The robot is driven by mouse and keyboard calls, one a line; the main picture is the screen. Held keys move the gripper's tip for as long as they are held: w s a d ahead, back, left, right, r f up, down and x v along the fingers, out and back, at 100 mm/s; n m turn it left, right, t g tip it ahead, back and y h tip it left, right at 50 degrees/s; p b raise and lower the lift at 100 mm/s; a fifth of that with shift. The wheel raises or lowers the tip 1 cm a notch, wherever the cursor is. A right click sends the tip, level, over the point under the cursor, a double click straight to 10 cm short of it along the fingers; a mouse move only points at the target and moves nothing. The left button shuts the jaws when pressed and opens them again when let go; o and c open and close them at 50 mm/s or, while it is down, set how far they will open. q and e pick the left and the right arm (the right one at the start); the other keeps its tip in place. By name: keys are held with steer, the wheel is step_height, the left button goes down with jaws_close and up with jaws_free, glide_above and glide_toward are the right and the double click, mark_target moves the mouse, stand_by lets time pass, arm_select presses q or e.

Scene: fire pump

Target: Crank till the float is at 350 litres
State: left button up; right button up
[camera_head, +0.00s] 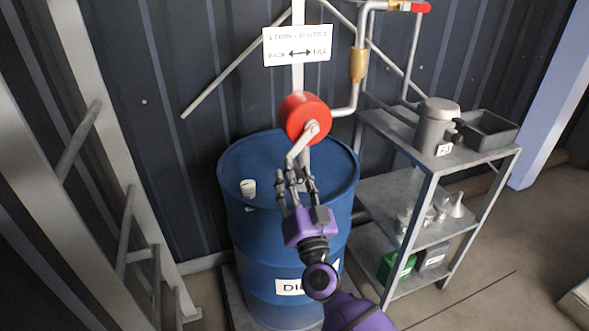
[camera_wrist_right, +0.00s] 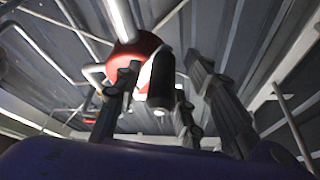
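The red round pump body (camera_head: 305,117) is mounted above the blue drum (camera_head: 250,240), with a grey crank arm (camera_head: 301,143) pointing down and slightly left. The red pump (camera_wrist_right: 137,48) and the dark crank handle (camera_wrist_right: 161,82) also show in the right wrist view. My right gripper (camera_head: 297,176) is at the lower end of the crank. Its fingers are apart, with the handle between them in the wrist view; I cannot tell whether they touch it. A small pale cylinder (camera_head: 248,188) is on the drum top. I see no readable litre scale or float. My left gripper is out of view.
A white sign (camera_head: 297,45) with a double arrow hangs above the pump. A metal shelf rack (camera_head: 425,185) at right holds a grey can (camera_head: 436,126) and a dark tray (camera_head: 487,130). Pale beams (camera_head: 95,165) stand at left. Floor is clear at lower right.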

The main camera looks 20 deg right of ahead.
steer(key=shift+x, duration=0.9)
jaws_close()
